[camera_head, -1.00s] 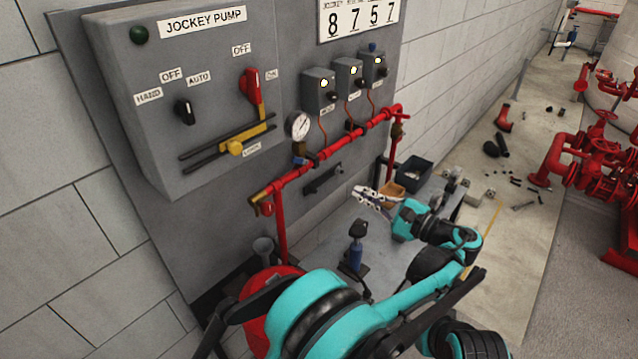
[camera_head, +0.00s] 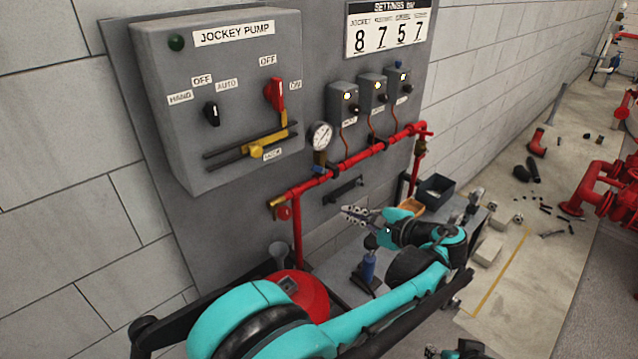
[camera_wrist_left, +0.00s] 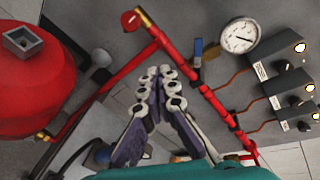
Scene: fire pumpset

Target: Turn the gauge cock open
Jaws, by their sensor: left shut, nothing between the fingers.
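The round white pressure gauge (camera_head: 320,135) stands above the red pipe on the panel. Below it is the gauge cock (camera_head: 319,158), a small brass body with a blue lever at the pipe. In the left wrist view the gauge (camera_wrist_left: 239,36) is at upper right, with the brass cock (camera_wrist_left: 209,53) and blue lever (camera_wrist_left: 198,52) beside the pipe. My left gripper (camera_head: 353,214) is shut and empty, below and right of the cock, apart from it. Its fingers (camera_wrist_left: 160,88) show together in the wrist view.
The red pipe (camera_head: 345,165) runs across the panel with a brass end at left. The jockey pump box (camera_head: 225,100) is at upper left. A blue-bodied tool (camera_head: 368,268), an open dark bin (camera_head: 435,192) and a red tank (camera_head: 300,290) are near my arm.

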